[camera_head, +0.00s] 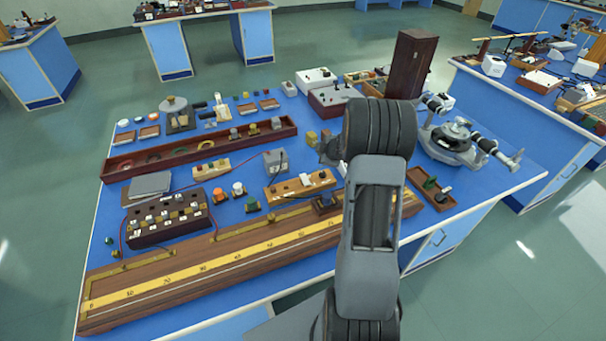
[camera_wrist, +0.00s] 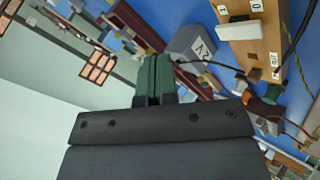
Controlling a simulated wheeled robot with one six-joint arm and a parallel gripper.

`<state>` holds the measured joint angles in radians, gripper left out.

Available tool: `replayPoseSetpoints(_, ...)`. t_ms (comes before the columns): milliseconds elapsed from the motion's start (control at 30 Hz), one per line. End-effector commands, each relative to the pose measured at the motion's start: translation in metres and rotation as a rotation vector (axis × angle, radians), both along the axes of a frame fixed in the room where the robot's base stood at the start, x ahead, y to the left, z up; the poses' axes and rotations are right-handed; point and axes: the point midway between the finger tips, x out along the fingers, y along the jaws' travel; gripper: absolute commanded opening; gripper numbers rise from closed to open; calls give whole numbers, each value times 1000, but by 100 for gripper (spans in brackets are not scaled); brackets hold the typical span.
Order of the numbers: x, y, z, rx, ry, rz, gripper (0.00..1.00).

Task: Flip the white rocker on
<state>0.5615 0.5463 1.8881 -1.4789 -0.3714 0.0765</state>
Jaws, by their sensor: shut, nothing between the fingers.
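The white rocker (camera_wrist: 240,30) sits on a wooden block (camera_wrist: 262,48) at the upper right of the wrist view. Labels "1" and "0" are beside it on the block. Which way the rocker is tilted I cannot tell. In the head view the wooden block (camera_head: 287,190) lies near the bench middle, with the small white rocker (camera_head: 305,179) on top. My gripper (camera_wrist: 155,78) is shut and empty, its green-padded fingers together. In the wrist view it is to the left of the rocker and apart from it. In the head view my arm hides part of the bench, and the gripper (camera_head: 328,149) shows only partly.
A grey box (camera_head: 275,161) stands just behind the block; it shows in the wrist view (camera_wrist: 195,45). Wires run near the block. A long wooden scale board (camera_head: 190,268) lies in front. A tall dark wooden box (camera_head: 411,62) stands behind my arm. The bench is crowded.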

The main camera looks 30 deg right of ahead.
Motion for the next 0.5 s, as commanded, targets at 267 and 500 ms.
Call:
replayPoseSetpoints(267,12,50,15,50,-56,421,0)
replayPoseSetpoints(500,6,68,19,104,-66,521,0)
